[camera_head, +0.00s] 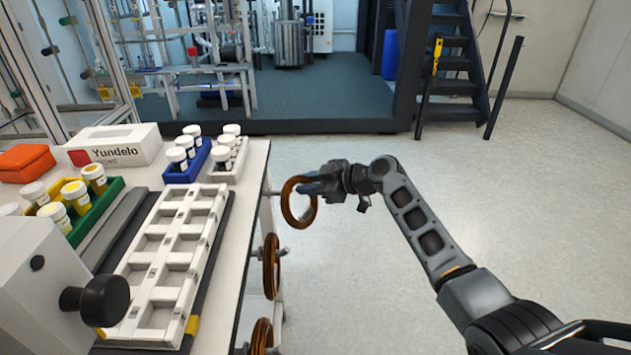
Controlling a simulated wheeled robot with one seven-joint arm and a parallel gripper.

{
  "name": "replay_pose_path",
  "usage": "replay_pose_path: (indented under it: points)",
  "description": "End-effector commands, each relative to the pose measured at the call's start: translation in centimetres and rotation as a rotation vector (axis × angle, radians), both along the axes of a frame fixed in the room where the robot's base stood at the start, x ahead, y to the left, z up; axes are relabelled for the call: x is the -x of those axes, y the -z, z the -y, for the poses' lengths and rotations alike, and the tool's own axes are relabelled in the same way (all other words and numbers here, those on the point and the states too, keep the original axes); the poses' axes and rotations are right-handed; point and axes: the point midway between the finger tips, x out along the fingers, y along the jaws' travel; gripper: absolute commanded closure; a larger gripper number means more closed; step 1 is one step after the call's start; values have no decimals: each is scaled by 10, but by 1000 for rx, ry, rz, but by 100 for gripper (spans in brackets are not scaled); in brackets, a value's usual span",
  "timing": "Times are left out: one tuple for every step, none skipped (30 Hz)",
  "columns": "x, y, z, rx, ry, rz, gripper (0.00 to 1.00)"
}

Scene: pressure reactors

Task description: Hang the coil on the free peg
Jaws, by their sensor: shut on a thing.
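A copper-brown coil (289,205) is a ring held upright beside the bench's right side. My gripper (312,187) is shut on its upper right rim, coming from the right. A grey peg (270,193) sticks out from the bench side just left of the coil, and no other coil shows on it. I cannot tell whether this peg reaches into the ring or stops short of it. Two more coils hang on pegs nearer to me along the same side, one in the middle (269,265) and one low down (260,338).
The white bench (255,165) carries a white rack (165,245), a blue vial holder (186,172), a green vial tray (100,207), a white box (115,146) and an orange case (25,163). Open floor (365,290) lies right of the bench. Stairs (455,60) stand at the back.

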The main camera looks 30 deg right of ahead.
Motion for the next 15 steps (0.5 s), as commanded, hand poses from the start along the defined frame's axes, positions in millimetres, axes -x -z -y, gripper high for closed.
replay_pose_path:
  points:
    - [-1, -2, -3, 0, -1, -1, 100]
    - [-2, -1, -4, 0, -1, -1, 100]
    - [-3, -1, -6, 0, 0, 0, 100]
    - [-4, -1, -7, 0, 0, 0, 100]
    - [-4, -1, -8, 0, 1, 1, 100]
    - [-5, -1, -10, 0, 0, 0, 100]
    - [-6, -1, -12, 0, 0, 0, 100]
    - [-7, -1, -13, 0, 0, 0, 100]
    - [-8, -1, -16, 0, 0, 0, 100]
    - [-9, -1, -17, 0, 0, 0, 100]
    - [-9, 0, -19, 0, 0, 0, 100]
    - [-10, 0, -21, 1, 0, -1, 100]
    - [-11, 0, -22, 1, -1, -1, 100]
    - [-11, 2, -24, 1, -1, -1, 100]
    - [-12, 6, -25, 0, 0, 0, 100]
